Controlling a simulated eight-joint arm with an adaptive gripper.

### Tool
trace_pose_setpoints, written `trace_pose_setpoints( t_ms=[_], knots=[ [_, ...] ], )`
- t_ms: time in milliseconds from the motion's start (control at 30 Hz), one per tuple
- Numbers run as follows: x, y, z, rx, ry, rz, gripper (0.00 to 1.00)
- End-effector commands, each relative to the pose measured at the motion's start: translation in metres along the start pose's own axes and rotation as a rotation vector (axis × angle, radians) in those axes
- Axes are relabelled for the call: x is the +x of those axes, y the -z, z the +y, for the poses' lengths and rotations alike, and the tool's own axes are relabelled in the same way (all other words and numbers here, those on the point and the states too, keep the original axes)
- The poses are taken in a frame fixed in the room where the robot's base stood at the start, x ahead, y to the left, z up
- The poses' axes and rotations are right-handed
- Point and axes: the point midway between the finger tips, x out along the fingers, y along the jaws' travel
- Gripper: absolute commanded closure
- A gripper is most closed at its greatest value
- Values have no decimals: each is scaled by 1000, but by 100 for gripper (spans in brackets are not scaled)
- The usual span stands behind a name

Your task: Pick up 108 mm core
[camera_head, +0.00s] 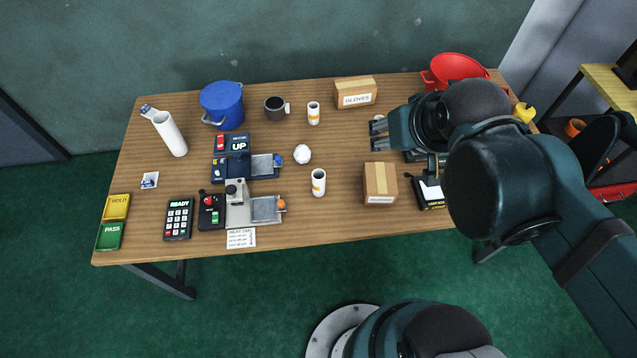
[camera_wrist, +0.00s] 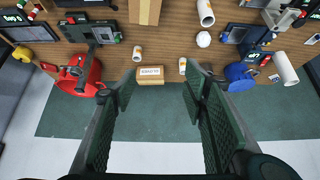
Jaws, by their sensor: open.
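Another core (camera_head: 318,182) stands near the front, also seen in the wrist view (camera_wrist: 206,13). A third small cylinder (camera_wrist: 138,53) shows beside the gloves box in the wrist view; in the head view my gripper mostly hides that spot. My gripper (camera_head: 379,132) is open and empty above the table's right part; its fingers spread wide in the wrist view (camera_wrist: 160,88).
The gloves box (camera_head: 357,93) and red bucket (camera_head: 453,69) stand at the back right. A carton (camera_head: 380,184) is near the front. A blue bucket (camera_head: 222,104), dark mug (camera_head: 275,107), long white tube (camera_head: 170,134) and crumpled white ball (camera_head: 302,154) stand leftward. Bare wood lies between.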

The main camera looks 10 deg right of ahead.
Motion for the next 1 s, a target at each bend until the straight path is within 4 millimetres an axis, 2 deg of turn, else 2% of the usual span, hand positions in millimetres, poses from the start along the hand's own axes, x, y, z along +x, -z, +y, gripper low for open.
trace_pose_setpoints(
  t_ms=[367,1000],
  knots=[
    [16,4,-9,-101,13,-42,56],
    [87,7,-46,-510,94,-200,56]
  ],
)
